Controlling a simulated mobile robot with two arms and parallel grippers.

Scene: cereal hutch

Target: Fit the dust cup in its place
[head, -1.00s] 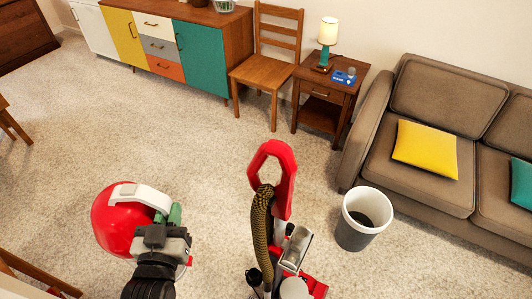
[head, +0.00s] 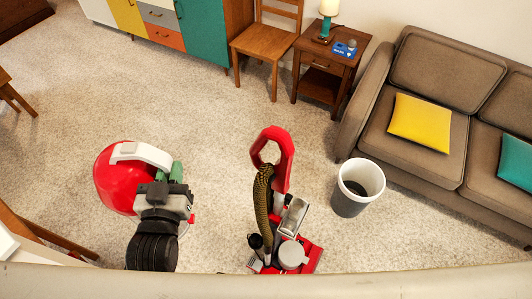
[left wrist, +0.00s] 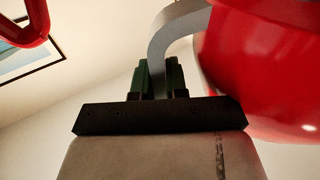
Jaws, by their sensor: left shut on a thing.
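The dust cup is a red rounded vessel (head: 117,183) with a white handle (head: 140,152), at the left of the head view. My left gripper (head: 176,180) is shut on its handle and holds it apart from the vacuum. In the left wrist view the green fingers (left wrist: 160,76) close around the pale handle (left wrist: 178,28), with the red cup (left wrist: 265,70) to the right. The red upright vacuum (head: 278,205) stands at the centre, with a red loop grip, a dark patterned hose and a grey-and-red base. My right gripper is not in view.
A white bin with a dark inside (head: 357,187) stands right of the vacuum. A brown sofa (head: 425,75) is at the right. A side table (head: 325,75), chair (head: 272,45) and coloured cabinet (head: 205,35) line the back. Carpet (head: 130,95) behind the cup and vacuum is clear.

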